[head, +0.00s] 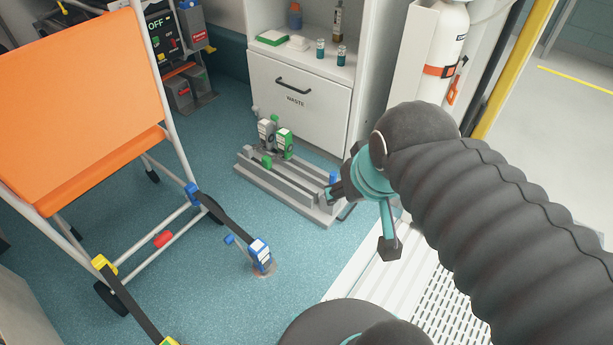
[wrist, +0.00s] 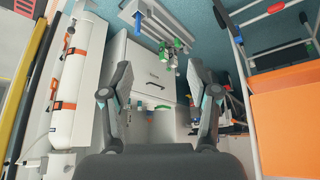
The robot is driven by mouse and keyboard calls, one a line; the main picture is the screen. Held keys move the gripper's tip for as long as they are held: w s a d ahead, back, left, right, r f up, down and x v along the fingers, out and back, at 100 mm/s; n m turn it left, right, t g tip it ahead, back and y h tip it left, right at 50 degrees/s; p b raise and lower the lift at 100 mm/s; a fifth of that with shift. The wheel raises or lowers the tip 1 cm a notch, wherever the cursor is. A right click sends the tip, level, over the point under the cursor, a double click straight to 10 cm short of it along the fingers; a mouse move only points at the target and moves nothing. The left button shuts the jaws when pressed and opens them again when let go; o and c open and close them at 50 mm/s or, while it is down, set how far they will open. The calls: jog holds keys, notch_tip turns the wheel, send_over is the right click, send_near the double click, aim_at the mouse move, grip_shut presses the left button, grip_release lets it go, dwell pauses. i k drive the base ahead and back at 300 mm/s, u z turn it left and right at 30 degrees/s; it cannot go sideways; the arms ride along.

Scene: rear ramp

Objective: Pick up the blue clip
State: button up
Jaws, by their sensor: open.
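In the head view, a blue clip (head: 262,253) with a white label stands on the floor at a small round floor plate. A dark strap runs from it up to a blue fitting (head: 192,194) on the orange chair's frame. A small blue part (head: 333,178) also shows at the right end of the grey rack, close beside my gripper. My gripper (head: 362,220) is open and empty, well to the right of the labelled clip. In the wrist view its two fingers (wrist: 160,80) are spread wide with nothing between them. I cannot clearly make out the labelled blue clip there.
The grey rack (head: 255,178) on the floor holds a grey clip (head: 266,133) and a green clip (head: 285,142). Behind it stands a white waste cabinet (head: 300,105). The orange chair (head: 85,75) fills the left.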

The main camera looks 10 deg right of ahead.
aim_at(190, 186)
jog(key=z, duration=0.8)
jog(key=i, duration=0.65)
jog(key=u, duration=2.15)
